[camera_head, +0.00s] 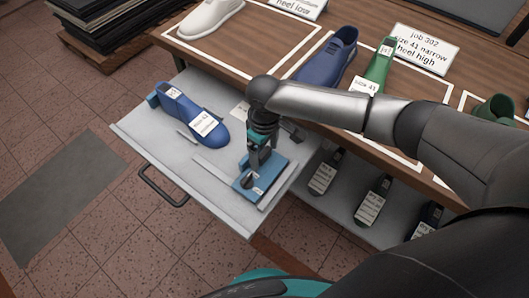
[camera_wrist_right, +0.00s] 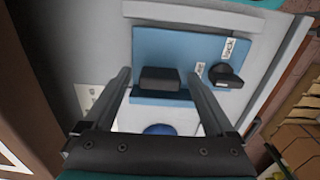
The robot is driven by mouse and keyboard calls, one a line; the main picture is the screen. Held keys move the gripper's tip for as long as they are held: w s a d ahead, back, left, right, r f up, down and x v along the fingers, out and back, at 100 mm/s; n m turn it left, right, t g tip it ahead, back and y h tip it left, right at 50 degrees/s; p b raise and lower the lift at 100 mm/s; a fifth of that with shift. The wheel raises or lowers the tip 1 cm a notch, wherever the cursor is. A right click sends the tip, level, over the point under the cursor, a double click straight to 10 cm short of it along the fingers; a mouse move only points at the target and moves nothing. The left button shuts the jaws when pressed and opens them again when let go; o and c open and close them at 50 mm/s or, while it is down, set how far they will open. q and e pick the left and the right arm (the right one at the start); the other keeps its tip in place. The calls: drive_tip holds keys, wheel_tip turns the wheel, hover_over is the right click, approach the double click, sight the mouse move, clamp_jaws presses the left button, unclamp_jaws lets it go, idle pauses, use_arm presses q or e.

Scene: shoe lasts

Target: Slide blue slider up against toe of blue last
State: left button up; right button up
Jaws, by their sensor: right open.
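The blue last (camera_head: 190,113) lies on the pulled-out grey drawer, with a white label on it and its toe towards the slider. The blue slider (camera_head: 249,188) is a flat blue plate at the drawer's front right, apart from the toe. In the wrist view the slider (camera_wrist_right: 190,48) carries a black block (camera_wrist_right: 160,80) and a black knob (camera_wrist_right: 226,75) beside a "lock" label. A rounded blue part of the last (camera_wrist_right: 160,129) shows below the block. My right gripper (camera_head: 258,160) is open, its fingertips (camera_wrist_right: 160,76) on either side of the block. My left gripper is not in view.
The drawer (camera_head: 150,132) has a dark handle (camera_head: 162,188) on its front. The wooden table (camera_head: 300,22) behind holds other lasts and job cards. Dark labelled lasts (camera_head: 325,172) stand on a lower shelf to the right.

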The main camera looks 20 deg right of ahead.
drive_tip(key=shift+f, duration=0.1)
clamp_jaws()
idle(0.8)
